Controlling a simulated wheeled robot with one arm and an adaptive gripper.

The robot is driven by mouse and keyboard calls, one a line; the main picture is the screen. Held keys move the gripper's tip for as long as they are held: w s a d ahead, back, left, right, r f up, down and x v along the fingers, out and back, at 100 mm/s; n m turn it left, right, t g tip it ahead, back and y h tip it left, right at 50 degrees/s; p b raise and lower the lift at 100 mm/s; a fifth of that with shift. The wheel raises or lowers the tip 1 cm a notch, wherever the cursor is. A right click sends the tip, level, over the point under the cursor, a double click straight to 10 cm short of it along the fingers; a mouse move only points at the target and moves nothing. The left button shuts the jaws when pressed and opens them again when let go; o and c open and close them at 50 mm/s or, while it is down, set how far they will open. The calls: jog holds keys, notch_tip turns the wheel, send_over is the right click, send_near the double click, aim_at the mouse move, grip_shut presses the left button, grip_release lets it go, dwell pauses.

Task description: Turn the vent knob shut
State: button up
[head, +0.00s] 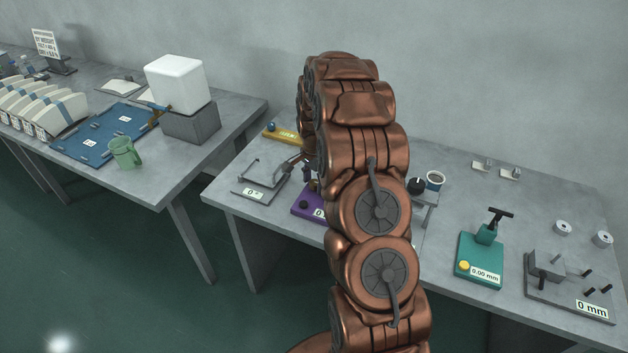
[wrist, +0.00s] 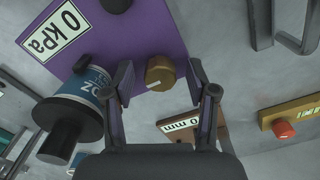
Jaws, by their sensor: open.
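A purple device (wrist: 95,30) with a "0 kPa" label fills the upper left of the wrist view. A gold-brown round knob (wrist: 160,72) sits at its edge and looks like the vent knob; its turn position is not clear. My gripper (wrist: 160,86) is open, with one finger to the left and one to the right of this knob. I see small gaps beside the knob and cannot tell its depth between the fingertips.
A dark-capped cylinder with a blue label (wrist: 85,88) stands close to the left finger. A teal device (head: 481,262) stands farther right on the table.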

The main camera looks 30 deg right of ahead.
grip_shut()
dwell(0.4)
jog(key=shift+f+n+b, duration=0.1)
jog(key=shift+n+b, duration=0.2)
jog(key=shift+b, duration=0.25)
jog(key=n+b, duration=0.2)
jog(key=b, duration=0.1)
jog(key=shift+f+n+b, duration=0.25)
jog(key=shift+n+b, duration=0.05)
jog(key=n+b, duration=0.5)
jog(key=shift+r+n, duration=0.15)
jog(key=shift+n, duration=0.15)
jog(key=n+b, duration=0.2)
jog(key=n, duration=0.3)
jog(key=shift+s+b, duration=0.1)
jog(key=shift+b, duration=0.2)
jog(key=shift+r+n+b, duration=0.15)
jog(key=shift+n+b, duration=0.35)
jog(key=shift+n, duration=1.5)
